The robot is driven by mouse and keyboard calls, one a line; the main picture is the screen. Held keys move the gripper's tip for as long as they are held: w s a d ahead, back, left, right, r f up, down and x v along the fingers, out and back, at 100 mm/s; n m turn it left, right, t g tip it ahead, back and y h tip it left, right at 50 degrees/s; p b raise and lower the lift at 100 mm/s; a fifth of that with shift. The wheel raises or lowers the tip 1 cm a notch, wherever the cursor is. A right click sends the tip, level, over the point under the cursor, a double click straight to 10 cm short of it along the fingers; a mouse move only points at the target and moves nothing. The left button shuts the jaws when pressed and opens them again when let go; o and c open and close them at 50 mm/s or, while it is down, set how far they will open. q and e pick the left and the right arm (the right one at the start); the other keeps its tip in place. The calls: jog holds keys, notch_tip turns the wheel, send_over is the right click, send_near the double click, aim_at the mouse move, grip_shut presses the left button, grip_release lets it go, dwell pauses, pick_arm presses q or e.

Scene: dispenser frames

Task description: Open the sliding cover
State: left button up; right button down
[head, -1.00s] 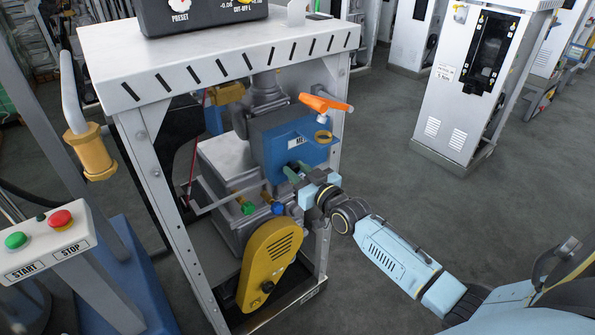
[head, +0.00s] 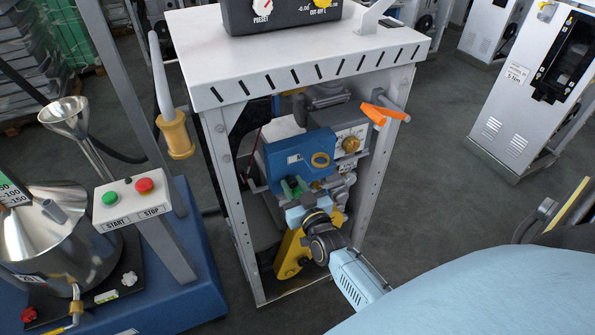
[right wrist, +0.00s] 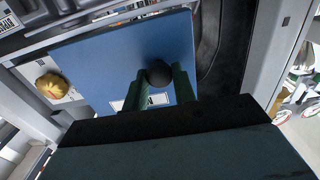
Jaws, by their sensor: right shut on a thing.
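The sliding cover (head: 285,160) is a blue panel with a white label and a brass ring, on the dispenser unit inside the grey frame. It sits to the left of the unit's grey face (head: 354,132), which is exposed with a brass knob (head: 350,145). My right gripper (head: 293,187) reaches in from the front, at the lower part of the cover. In the right wrist view its green fingers (right wrist: 155,90) are shut on a black ball knob (right wrist: 158,74) in front of the blue cover (right wrist: 110,62). My left gripper is not in view.
The grey frame's posts (head: 385,150) stand close on both sides of the unit. An orange handle (head: 374,114) sticks out at upper right. A START/STOP panel (head: 130,200) and a steel hopper (head: 55,240) stand at left.

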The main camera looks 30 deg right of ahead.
jog(key=shift+w+a, duration=0.15)
jog(key=shift+a, duration=0.55)
jog(key=shift+w+a, duration=0.1)
jog(key=shift+a, duration=0.6)
jog(key=c, duration=1.1)
grip_release()
jog(key=shift+c, duration=0.2)
jog(key=s+a+p, duration=0.1)
jog(key=s+a, duration=0.1)
jog(key=s, duration=1.1)
jog(key=shift+s, duration=0.15)
jog(key=shift+a, duration=0.1)
